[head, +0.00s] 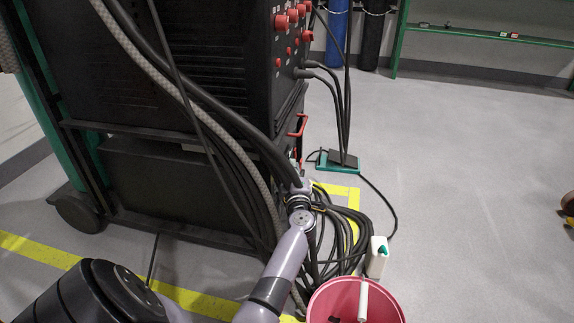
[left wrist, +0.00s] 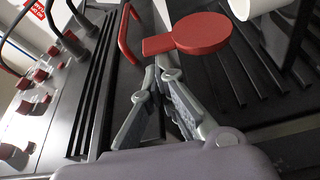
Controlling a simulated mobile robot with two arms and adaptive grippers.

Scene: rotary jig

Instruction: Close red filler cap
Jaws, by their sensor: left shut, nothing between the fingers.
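The red filler cap (left wrist: 203,35) shows in the left wrist view as a round disc with a flat tab on its left. A white cylindrical neck (left wrist: 258,8) shows at the top, just right of the cap, and the cap does not cover what I see of it. My left gripper (left wrist: 160,75) is shut and empty, with its fingertips close to the cap's tab; I cannot tell whether they touch. In the head view my left gripper (head: 297,183) is low beside the black machine's front, where the cap cannot be made out.
The black welding machine (head: 190,70) stands at left, with a red handle (head: 299,125) near my gripper. Thick cables (head: 340,225) hang and coil beside my arm. A pink bucket (head: 335,295) stands at the front.

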